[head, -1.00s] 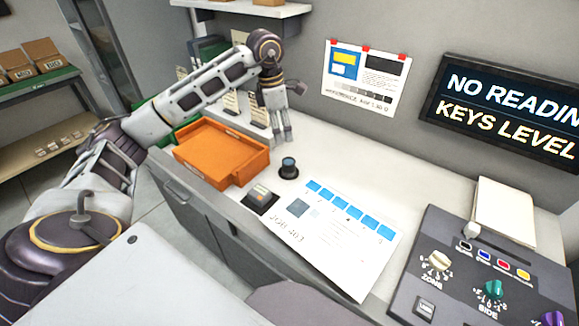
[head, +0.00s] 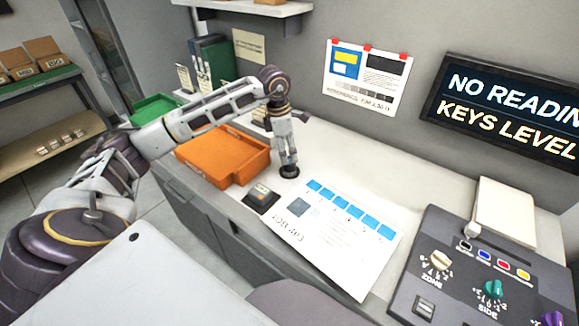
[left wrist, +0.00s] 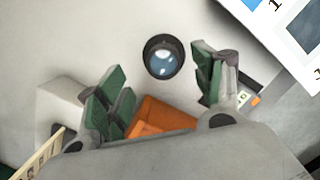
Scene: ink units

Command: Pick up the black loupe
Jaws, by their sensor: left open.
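The black loupe (head: 289,172) stands on the white counter, right of the orange tray and behind the printed job sheet. In the left wrist view the loupe (left wrist: 163,57) shows as a dark ring with a bluish lens, seen in the gap beyond the open green-padded fingers. The fingers hold nothing. I cannot tell whether they touch the loupe. My right gripper is not in view.
The orange tray (head: 216,158) is left of the loupe. A small dark device (head: 261,198) sits in front of it, and the job sheet (head: 338,238) lies to the right. A console with knobs (head: 480,275) stands farther right. The counter behind the sheet is clear.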

